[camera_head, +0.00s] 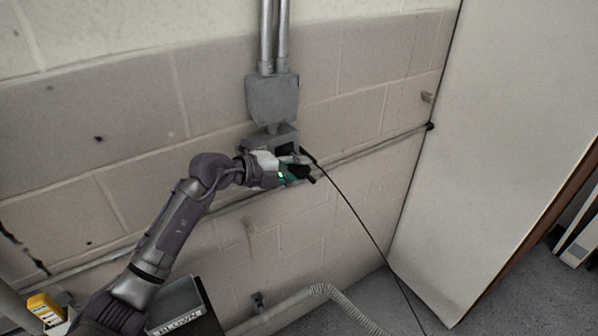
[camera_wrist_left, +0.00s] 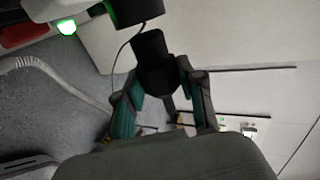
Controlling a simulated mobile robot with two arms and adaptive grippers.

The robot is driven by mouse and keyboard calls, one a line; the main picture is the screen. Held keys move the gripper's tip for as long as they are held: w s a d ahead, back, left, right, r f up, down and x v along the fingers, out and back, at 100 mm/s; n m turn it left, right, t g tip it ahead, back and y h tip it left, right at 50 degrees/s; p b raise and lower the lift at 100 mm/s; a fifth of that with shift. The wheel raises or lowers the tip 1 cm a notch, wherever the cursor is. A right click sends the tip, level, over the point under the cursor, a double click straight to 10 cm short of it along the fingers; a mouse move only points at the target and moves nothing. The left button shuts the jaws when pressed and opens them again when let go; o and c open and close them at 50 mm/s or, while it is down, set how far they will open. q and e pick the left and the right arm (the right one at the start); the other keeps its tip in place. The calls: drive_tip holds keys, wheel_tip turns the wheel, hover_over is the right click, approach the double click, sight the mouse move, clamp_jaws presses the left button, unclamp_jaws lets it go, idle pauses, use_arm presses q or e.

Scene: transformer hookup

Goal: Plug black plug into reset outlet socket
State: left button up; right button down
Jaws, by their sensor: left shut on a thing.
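My left gripper (camera_head: 304,172) is in front of the wall, just below and right of the grey outlet box (camera_head: 258,140). The box has a dark opening (camera_head: 287,148), partly covered by my gripper. The thick black end of a cable, the black plug (camera_head: 308,156), shows beside my fingers. In the left wrist view, my left gripper (camera_wrist_left: 160,92) is shut on a black cylindrical body (camera_wrist_left: 152,62) between its teal fingers. The plug's prongs are hidden, and it appears apart from the opening. My right gripper is in neither view.
A horizontal pipe (camera_head: 372,149) runs along the wall. The black cable (camera_head: 352,210) hangs to the lower right. A pale cabinet (camera_head: 490,130) stands right. A corrugated hose (camera_head: 340,300) lies low.

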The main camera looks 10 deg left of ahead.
use_arm(q)
drive_tip(key=shift+r+p, duration=0.1)
drive_tip(key=shift+p, duration=0.25)
idle(0.3)
idle(0.4)
drive_tip(key=shift+p, duration=0.4)
drive_tip(key=shift+w+a, duration=0.35)
drive_tip(key=shift+a, duration=0.05)
idle(0.6)
drive_tip(key=shift+w+a+b, duration=0.4)
drive_tip(key=shift+w+a, duration=0.3)
drive_tip(key=shift+w+a+r, duration=0.1)
drive_tip(key=shift+w+a, duration=0.05)
idle(0.4)
drive_tip(key=o, duration=1.1)
drive_tip(key=shift+w+a, duration=0.1)
drive_tip(key=shift+o, duration=0.2)
